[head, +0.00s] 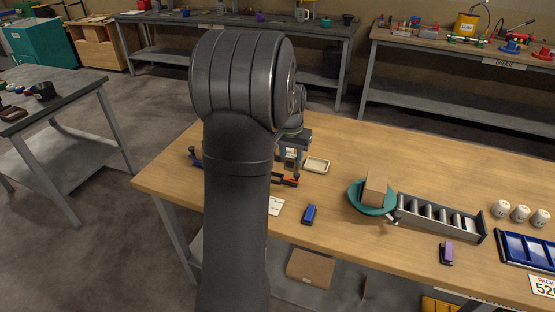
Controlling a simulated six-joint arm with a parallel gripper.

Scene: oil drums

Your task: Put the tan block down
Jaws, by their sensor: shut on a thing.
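My gripper (291,166) shows just right of my own dark arm, low over the left part of the wooden workbench. It is shut on a small tan block (290,162), of which only a little shows between the fingers. My arm and the fingers hide the rest of it. I cannot tell whether the block touches the bench or hangs just above it. A shallow cream tray (316,166) lies close to the right of the gripper.
On the wooden workbench (330,225) are a blue block (310,214), a teal round stand (357,206) bearing a brown box (375,187), a grey slotted rack (440,223), white cups (521,213), a purple-topped item (446,253) and a blue bin (530,250). An orange-and-black tool (285,180) lies near the gripper.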

